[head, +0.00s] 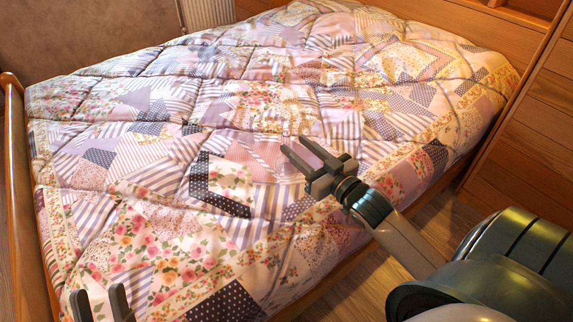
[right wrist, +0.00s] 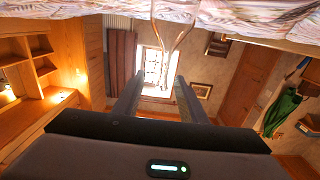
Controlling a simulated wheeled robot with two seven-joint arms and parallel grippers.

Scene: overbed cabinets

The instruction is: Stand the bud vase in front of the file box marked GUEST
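A clear glass thing that looks like the bud vase (right wrist: 176,42) shows in the right wrist view, which is upside down. Its wide end overlaps the quilt edge and its thin neck runs between my right fingertips. My right gripper (head: 312,160) is over the middle of the bed with its fingers apart; it also shows in the right wrist view (right wrist: 160,80). I see a gap beside the neck, and cannot tell whether a finger touches it. My left gripper (head: 101,302) is open at the bottom left, over the quilt. No file box marked GUEST is in view.
The bed with its patchwork quilt (head: 190,235) fills the head view. Wooden cabinets (head: 530,135) stand at the right. Wooden shelves (right wrist: 38,50) show at the left of the right wrist view.

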